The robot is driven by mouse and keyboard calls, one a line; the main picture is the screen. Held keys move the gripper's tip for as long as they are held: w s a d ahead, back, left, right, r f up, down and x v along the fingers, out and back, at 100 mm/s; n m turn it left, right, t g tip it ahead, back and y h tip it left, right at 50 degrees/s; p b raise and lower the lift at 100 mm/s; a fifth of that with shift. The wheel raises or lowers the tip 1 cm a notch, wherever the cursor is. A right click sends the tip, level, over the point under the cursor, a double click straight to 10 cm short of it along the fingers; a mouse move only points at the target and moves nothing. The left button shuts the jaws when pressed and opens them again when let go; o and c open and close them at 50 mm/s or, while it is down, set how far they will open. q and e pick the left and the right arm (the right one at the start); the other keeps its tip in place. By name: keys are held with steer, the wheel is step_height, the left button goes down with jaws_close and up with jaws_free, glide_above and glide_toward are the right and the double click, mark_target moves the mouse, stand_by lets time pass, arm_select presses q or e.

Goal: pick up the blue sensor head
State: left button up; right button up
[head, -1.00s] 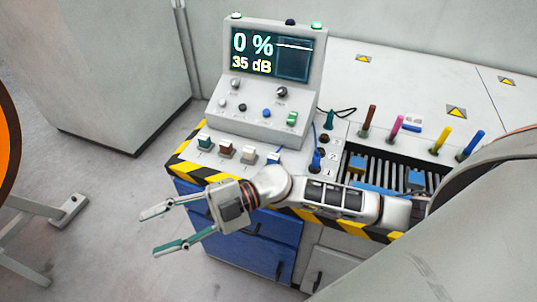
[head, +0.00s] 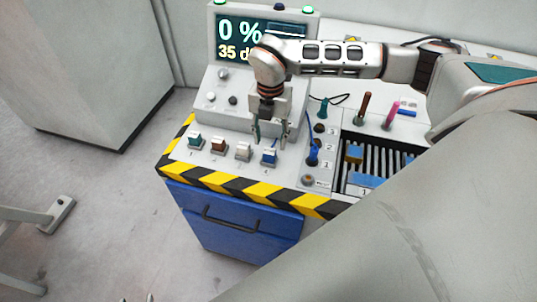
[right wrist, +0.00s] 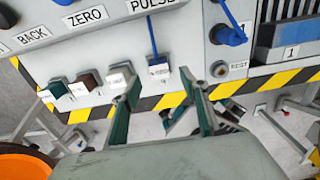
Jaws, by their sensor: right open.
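The blue sensor head (head: 268,157) appears to be the small blue-topped block at the right end of the panel's front row. It also shows in the right wrist view (right wrist: 159,74), with a thin blue cable behind it. My right gripper (head: 270,138) is open and empty, pointing down just above and behind this block in the head view. In the right wrist view the open fingers (right wrist: 160,88) lie to either side of the block, apparently apart from it.
Green (head: 195,141), brown (head: 221,145) and white (head: 243,151) blocks stand beside it. A blue plug with a cable (head: 313,153) sits in a socket to the right. The display console (head: 245,35) stands behind. Blue drawers (head: 235,220) lie below the striped edge.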

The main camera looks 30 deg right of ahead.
mark_target(269, 151)
steer(key=shift+a+f, duration=0.15)
steer(key=shift+f, duration=3)
steer(key=c, duration=1.2)
